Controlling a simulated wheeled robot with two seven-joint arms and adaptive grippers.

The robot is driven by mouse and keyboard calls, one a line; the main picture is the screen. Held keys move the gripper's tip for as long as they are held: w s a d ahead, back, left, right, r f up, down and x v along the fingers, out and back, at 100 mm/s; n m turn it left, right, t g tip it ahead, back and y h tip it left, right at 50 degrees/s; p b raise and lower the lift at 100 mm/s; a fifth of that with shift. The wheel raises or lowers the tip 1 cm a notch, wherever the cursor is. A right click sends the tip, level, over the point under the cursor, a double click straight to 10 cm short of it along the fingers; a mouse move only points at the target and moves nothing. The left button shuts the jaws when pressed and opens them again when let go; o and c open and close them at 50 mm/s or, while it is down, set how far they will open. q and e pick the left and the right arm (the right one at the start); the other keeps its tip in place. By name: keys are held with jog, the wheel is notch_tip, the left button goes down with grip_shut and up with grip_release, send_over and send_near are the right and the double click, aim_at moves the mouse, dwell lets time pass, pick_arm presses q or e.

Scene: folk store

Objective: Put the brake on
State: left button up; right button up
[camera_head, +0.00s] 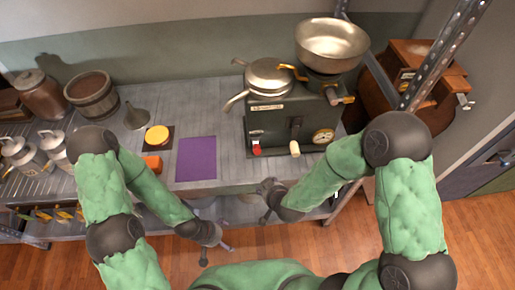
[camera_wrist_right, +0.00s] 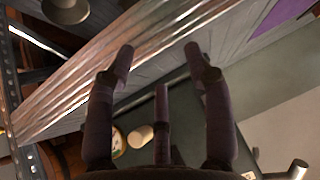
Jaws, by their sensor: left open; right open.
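A dark green machine (camera_head: 285,122) stands on the grey counter. Its front has a red-tipped lever (camera_head: 257,150), a cream knob (camera_head: 295,148), a black lever (camera_head: 296,124) and a round dial (camera_head: 322,136). I cannot tell which part is the brake. My right gripper (camera_head: 262,200) is open and empty in front of the counter edge, below and left of the cream knob. In the right wrist view, its spread fingers (camera_wrist_right: 157,62) hold nothing, and the cream knob (camera_wrist_right: 140,136) shows behind them. My left gripper (camera_head: 216,254) is open and empty, low in front of the counter.
A metal bowl (camera_head: 331,42) and a lidded pan (camera_head: 268,75) sit on the machine. A purple mat (camera_head: 196,159), an orange block (camera_head: 153,163) and a yellow disc (camera_head: 157,136) lie to its left. A perforated metal post (camera_head: 441,55) rises at the right.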

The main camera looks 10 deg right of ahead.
aim_at(258, 151)
notch_tip(258, 151, up, 11)
jog(key=w+a+n+t+h+p, duration=0.1)
jog(key=w+a+t, duration=0.1)
jog(key=t, duration=0.4)
jog(key=b+x, duration=0.2)
jog(key=x, duration=0.2)
jog(key=b+x, duration=0.2)
jog(key=x, duration=0.2)
jog(key=shift+w+f, duration=0.25)
jog(key=shift+f, duration=0.1)
jog(key=shift+b+x, duration=0.3)
jog(key=shift+x, duration=0.45)
jog(key=shift+r, duration=0.1)
jog(key=shift+w, duration=0.1)
grip_shut()
